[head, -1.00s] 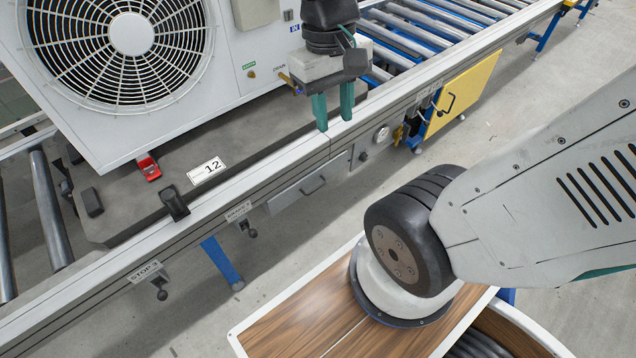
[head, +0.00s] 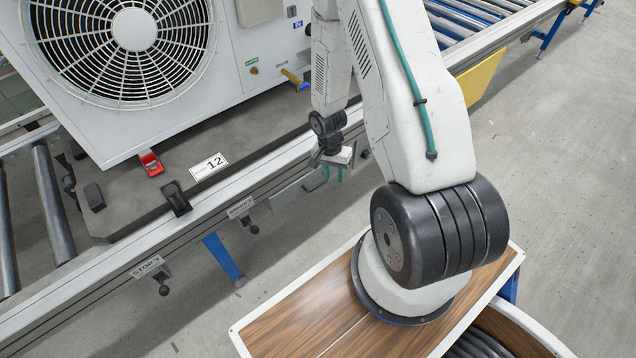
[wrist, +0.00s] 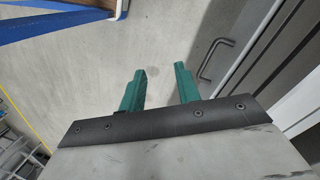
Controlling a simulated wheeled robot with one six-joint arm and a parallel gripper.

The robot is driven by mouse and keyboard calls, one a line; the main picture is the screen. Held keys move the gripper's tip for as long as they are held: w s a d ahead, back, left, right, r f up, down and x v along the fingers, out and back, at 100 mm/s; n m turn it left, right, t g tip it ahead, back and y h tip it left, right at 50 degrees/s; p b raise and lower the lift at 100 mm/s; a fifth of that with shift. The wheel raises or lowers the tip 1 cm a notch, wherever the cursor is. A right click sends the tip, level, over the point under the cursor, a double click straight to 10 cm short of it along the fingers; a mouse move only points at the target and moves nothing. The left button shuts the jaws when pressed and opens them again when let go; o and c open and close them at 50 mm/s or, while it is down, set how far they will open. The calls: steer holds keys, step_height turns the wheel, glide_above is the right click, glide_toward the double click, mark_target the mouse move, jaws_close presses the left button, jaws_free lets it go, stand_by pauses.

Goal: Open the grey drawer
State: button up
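The grey drawer (head: 290,197) is set under the front rail of the conveyor and looks closed. Part of its front is hidden behind my gripper in the head view. Its bar handle (wrist: 214,56) shows in the wrist view, right of my fingers, on the grey drawer front (wrist: 235,35). My gripper (head: 333,173) has two green fingers and is low in front of the rail, near the drawer's right end. In the wrist view the fingers (wrist: 160,85) are apart with nothing between them. They do not touch the handle.
A large fan unit (head: 170,60) stands on a dark pallet on the conveyor. Stop knobs (head: 163,290) and labels hang along the front rail (head: 225,205). A yellow panel (head: 482,76) is farther right. Bare floor (head: 560,170) lies right of my arm.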

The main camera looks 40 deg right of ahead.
mark_target(318, 186)
steer(key=w+f+m+t, duration=0.1)
steer(key=w+f, duration=0.1)
steer(key=f, duration=0.2)
steer(key=w+f+m+t, duration=0.1)
steer(key=w+f+m, duration=0.1)
steer(key=f, duration=0.3)
steer(key=w+f+m+t, duration=0.2)
steer(key=w+f, duration=0.2)
steer(key=shift+w+d+f, duration=0.1)
steer(key=shift+f, duration=0.15)
jaws_close()
